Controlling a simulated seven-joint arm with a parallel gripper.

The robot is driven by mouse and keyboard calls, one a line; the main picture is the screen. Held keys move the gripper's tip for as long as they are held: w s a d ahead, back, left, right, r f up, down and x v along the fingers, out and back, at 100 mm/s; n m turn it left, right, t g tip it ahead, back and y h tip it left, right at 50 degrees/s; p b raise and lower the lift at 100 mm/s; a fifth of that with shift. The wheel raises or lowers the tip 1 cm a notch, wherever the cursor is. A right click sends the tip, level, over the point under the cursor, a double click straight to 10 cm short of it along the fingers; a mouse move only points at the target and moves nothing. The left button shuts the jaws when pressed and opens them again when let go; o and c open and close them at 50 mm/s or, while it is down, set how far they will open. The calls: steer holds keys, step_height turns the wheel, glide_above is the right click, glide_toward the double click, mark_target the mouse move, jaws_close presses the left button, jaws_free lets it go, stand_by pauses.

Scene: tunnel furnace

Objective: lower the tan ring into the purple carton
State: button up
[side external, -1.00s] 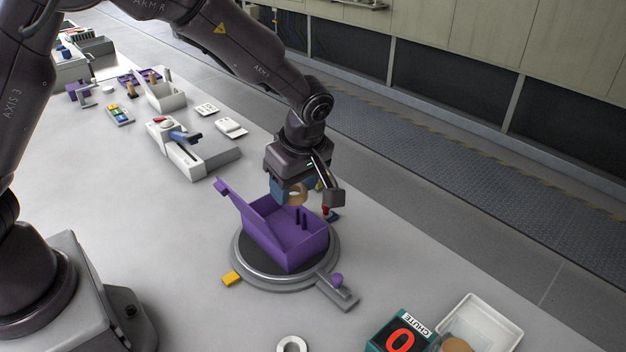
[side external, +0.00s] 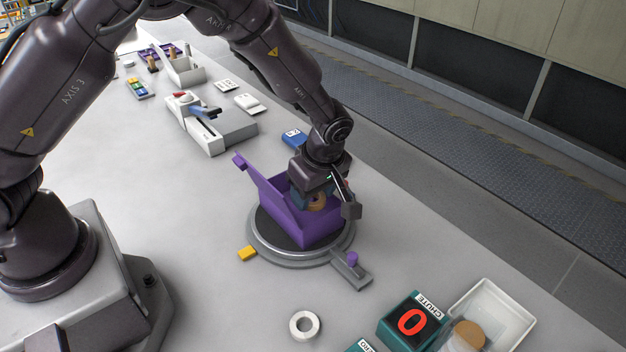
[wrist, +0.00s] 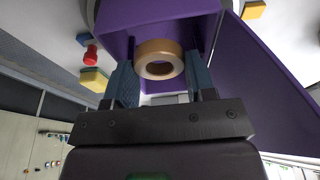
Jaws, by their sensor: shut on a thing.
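The tan ring (wrist: 158,48) is between the blue fingertips of my gripper (wrist: 158,75), which is shut on it. In the side view the ring (side external: 317,202) shows low at the opening of the purple carton (side external: 318,232), with my gripper (side external: 315,194) just above and partly inside the opening. The carton's lid (side external: 262,190) stands open to the left. The carton sits on a round grey turntable (side external: 260,247). The carton's floor and the pegs inside are hidden by my gripper in the side view, so I cannot tell whether the ring touches anything.
A purple-knobbed lever (side external: 352,259) and a yellow tab (side external: 247,254) stick out of the turntable. A teal chute box (side external: 412,320) and a white tray (side external: 490,312) stand front right. A white machine (side external: 215,125) is behind.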

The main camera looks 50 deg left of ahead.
mark_target(310, 221)
steer(key=shift+d+x, duration=0.25)
steer(key=shift+x, duration=0.8)
steer(key=shift+d+x, duration=0.25)
steer(key=shift+x, duration=0.8)
steer(key=shift+f, duration=0.55)
steer(key=o, duration=0.8)
steer(key=c, duration=0.4)
steer(key=shift+r, duration=0.2)
steer(key=shift+a+v, duration=0.15)
steer(key=shift+v, duration=0.45)
steer(key=shift+a+v, duration=0.15)
steer(key=shift+v, duration=0.45)
steer(key=shift+r, duration=0.15)
